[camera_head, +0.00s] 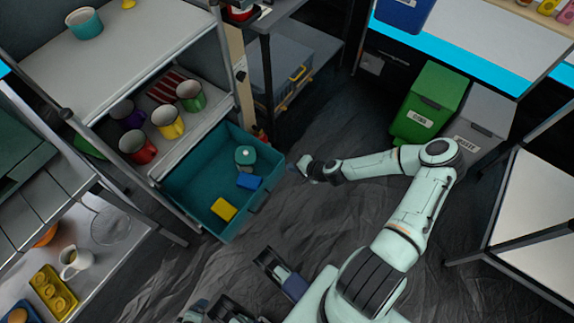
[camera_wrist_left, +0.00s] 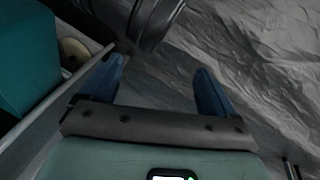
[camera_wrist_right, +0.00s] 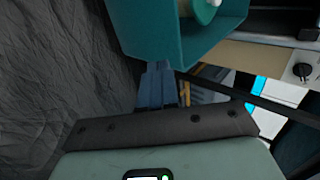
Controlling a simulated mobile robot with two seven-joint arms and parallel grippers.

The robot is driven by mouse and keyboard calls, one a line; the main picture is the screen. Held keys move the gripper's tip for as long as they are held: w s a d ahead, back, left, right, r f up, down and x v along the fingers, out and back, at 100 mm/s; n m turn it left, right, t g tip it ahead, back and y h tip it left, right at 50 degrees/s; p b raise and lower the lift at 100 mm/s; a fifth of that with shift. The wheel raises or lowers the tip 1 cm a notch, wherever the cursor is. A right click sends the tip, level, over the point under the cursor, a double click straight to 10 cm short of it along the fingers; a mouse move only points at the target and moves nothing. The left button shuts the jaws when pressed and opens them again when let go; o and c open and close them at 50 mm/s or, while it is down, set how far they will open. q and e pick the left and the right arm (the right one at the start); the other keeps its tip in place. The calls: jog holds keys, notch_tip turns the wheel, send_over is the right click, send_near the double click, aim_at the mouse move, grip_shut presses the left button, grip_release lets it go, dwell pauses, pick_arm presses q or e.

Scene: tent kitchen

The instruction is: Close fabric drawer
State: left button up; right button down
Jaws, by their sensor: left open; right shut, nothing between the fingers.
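The teal fabric drawer (camera_head: 200,184) is pulled out of the shelf unit at left centre in the head view. It holds a yellow block (camera_head: 223,209), a blue block (camera_head: 249,182) and a round teal item (camera_head: 245,156). My right gripper (camera_head: 291,169) is shut and empty, just outside the drawer's front edge near its far corner. In the right wrist view the shut fingers (camera_wrist_right: 157,85) are close to the drawer's wall (camera_wrist_right: 150,28); I cannot tell whether they touch. My left gripper (camera_wrist_left: 157,88) is open and empty in the left wrist view.
Several mugs (camera_head: 168,122) stand on the shelf above the drawer. A green bin (camera_head: 430,103) and a grey bin (camera_head: 482,122) stand at the right. A side shelf (camera_head: 100,225) is at left. The dark, wrinkled floor (camera_head: 340,205) is open around my right arm.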

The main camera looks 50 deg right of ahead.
jog(key=shift+w+a+r, duration=0.1)
jog(key=shift+w, duration=1.05)
pick_arm(q)
jog(key=shift+w+a+f, duration=0.3)
jog(key=shift+w, duration=0.3)
